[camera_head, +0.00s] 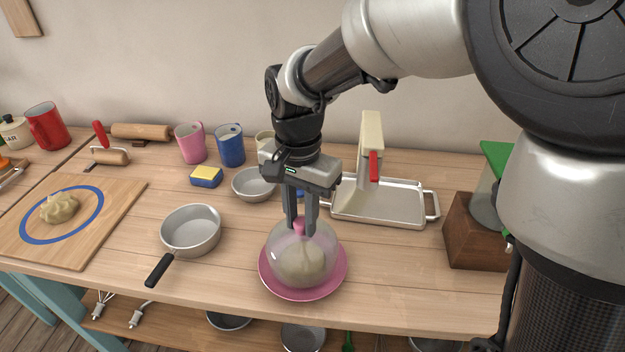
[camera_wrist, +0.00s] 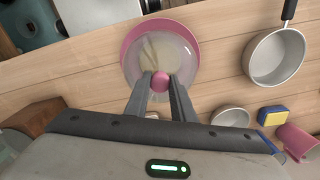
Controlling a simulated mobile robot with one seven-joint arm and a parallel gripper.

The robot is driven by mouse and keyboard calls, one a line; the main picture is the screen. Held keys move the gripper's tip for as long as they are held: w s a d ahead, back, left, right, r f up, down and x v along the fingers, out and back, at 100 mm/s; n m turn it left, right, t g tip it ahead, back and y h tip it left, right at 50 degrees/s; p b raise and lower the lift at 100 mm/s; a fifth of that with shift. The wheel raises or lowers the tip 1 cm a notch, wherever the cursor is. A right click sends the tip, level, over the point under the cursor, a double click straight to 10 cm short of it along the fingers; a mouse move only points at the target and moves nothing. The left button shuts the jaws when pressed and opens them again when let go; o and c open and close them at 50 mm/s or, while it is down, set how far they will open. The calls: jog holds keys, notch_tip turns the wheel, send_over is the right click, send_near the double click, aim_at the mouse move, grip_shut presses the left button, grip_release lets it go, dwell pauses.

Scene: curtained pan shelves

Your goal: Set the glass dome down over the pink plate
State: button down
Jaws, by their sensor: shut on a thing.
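The clear glass dome (camera_head: 283,247) has a pink knob on top, and my gripper (camera_head: 300,227) is shut on that knob. In the wrist view the dome (camera_wrist: 183,62) lies within the rim of the pink plate (camera_wrist: 129,42), and my gripper's fingers (camera_wrist: 160,82) flank the knob. I cannot tell whether the dome's lower edge touches the plate.
A saucepan (camera_head: 190,230) stands left of the plate. A metal tray (camera_head: 385,210) and a wooden block (camera_head: 472,232) are to the right. A small bowl (camera_head: 254,184), a sponge (camera_head: 206,176) and mugs stand behind. The table's front edge is close to the plate.

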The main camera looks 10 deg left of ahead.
jog(key=shift+f, duration=0.45)
jog(key=c, duration=1.5)
grip_release()
notch_tip(320, 180, up, 12)
jog(key=p, duration=0.2)
jog(key=s+d+n+t, duration=0.1)
jog(key=s+d+t, duration=0.1)
jog(key=d, duration=0.5)
jog(key=s+d+n+t, duration=0.1)
jog(key=s+d, duration=0.4)
jog(key=d, duration=0.2)
jog(key=s+d+r+n+t, duration=0.1)
jog(key=s+d+n+t, duration=0.1)
jog(key=d, duration=0.6)
jog(key=shift+s+d+r+t, duration=0.1)
jog(key=shift+s+t, duration=0.2)
jog(key=shift+s, duration=0.5)
